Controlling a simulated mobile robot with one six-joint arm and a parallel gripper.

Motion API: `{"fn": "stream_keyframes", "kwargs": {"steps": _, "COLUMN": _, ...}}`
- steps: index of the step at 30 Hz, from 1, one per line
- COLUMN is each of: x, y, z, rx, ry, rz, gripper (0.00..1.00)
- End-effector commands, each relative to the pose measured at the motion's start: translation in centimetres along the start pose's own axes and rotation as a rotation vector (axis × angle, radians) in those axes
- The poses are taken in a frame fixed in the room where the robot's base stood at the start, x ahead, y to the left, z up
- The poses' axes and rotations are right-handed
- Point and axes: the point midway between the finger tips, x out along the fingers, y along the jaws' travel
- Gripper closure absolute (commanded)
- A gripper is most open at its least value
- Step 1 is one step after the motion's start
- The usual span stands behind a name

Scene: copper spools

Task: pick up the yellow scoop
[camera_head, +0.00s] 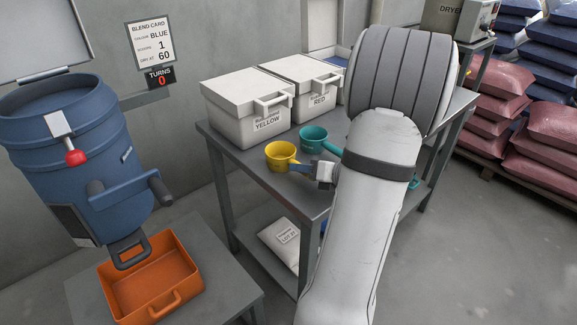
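The yellow scoop (280,157) stands upright on the grey table, in front of the white bin labelled YELLOW. My gripper (302,168) is low over the table at the scoop's right side, where the scoop's handle would be. From this view I cannot tell whether the fingers are open or closed on the handle. My arm hides much of the table's right part.
A teal scoop (312,139) stands close behind the yellow one. White bins labelled YELLOW (235,125) and RED (310,110) line the back of the table (265,185). A blue drum (65,140) and an orange tray (185,262) are at the left.

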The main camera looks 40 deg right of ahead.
Motion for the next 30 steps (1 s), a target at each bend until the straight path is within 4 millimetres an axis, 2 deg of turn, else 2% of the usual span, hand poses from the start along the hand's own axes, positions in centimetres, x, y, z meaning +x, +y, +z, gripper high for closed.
{"fn": "stream_keyframes", "kwargs": {"steps": 3, "x": 1.11, "y": -0.05, "z": -0.11, "rx": 0.001, "ry": 0.001, "rz": 0.0, "gripper": 0.69}}
{"fn": "stream_keyframes", "kwargs": {"steps": 11, "x": 1.23, "y": -0.04, "z": -0.03, "rx": 0.001, "ry": -0.001, "rz": -0.002, "gripper": 0.7}}
{"fn": "stream_keyframes", "kwargs": {"steps": 22, "x": 1.17, "y": -0.07, "z": -0.02, "rx": 0.001, "ry": -0.001, "rz": -0.002, "gripper": 1.0}}
{"fn": "stream_keyframes", "kwargs": {"steps": 30, "x": 1.14, "y": -0.09, "z": 0.01, "rx": 0.001, "ry": -0.002, "rz": -0.003, "gripper": 1.0}}
